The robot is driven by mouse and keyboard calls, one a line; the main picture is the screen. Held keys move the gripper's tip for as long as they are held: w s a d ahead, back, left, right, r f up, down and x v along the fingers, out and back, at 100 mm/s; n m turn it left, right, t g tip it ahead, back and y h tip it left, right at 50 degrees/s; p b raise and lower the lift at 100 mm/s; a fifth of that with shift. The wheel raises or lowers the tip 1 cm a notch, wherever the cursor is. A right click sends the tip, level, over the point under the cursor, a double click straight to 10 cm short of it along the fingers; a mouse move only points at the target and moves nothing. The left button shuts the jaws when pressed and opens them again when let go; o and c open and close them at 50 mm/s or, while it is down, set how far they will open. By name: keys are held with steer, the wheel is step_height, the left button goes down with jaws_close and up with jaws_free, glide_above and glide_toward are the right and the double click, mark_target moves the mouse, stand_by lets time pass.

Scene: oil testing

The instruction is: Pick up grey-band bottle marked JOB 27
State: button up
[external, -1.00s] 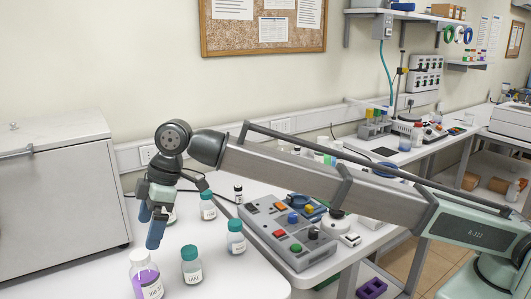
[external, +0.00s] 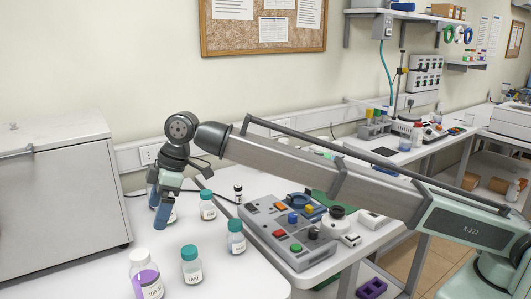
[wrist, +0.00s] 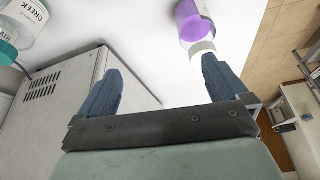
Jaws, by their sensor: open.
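A bottle with purple liquid and a whitish cap (external: 146,279) stands at the front left of the white table; its label begins with JOB, but I cannot read the number or make out a grey band. It also shows at the top of the wrist view (wrist: 190,24), beyond the right finger. My gripper (external: 163,208) is open and empty above the table, behind and above this bottle. Its fingers show apart in the wrist view (wrist: 163,75).
Teal-capped bottles stand nearby: one labelled LAKE (external: 191,274), one right of it (external: 236,244), one farther back (external: 208,210). A grey button panel (external: 289,232) is at the right, a grey cabinet (external: 60,200) at the left.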

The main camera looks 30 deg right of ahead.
steer(key=w+d+r+m, duration=0.1)
steer(key=w+d+m, duration=0.1)
steer(key=w+d, duration=0.9)
steer(key=w+d+r+m+t, duration=0.1)
steer(key=w+d+m, duration=0.1)
steer(key=w+d, duration=0.75)
steer(key=w+d+r+m+t+h, duration=0.1)
steer(key=w+d, duration=0.3)
steer(key=d, duration=1)
steer(key=w+d+r+m+t, duration=0.1)
steer(key=w+d+m, duration=0.1)
steer(key=w+d, duration=0.75)
steer(key=s+d+r+m, duration=0.1)
steer(key=s+d+m, duration=0.1)
steer(key=d, duration=1.7)
steer(key=m+h, duration=0.2)
glide_above(340, 142)
steer(key=s+d, duration=0.2)
steer(key=s, duration=0.2)
step_height(340, 142, down, 3)
steer(key=x, duration=0.8)
steer(key=shift+w+a, duration=0.25)
steer(key=shift+w, duration=0.15)
steer(key=shift+a+x, duration=0.15)
steer(key=shift+x, duration=1.15)
steer(key=shift+a+x, duration=0.1)
steer(key=shift+x, duration=1.15)
steer(key=c, duration=1.8)
steer(key=shift+r, duration=0.1)
steer(key=shift+c, duration=0.3)
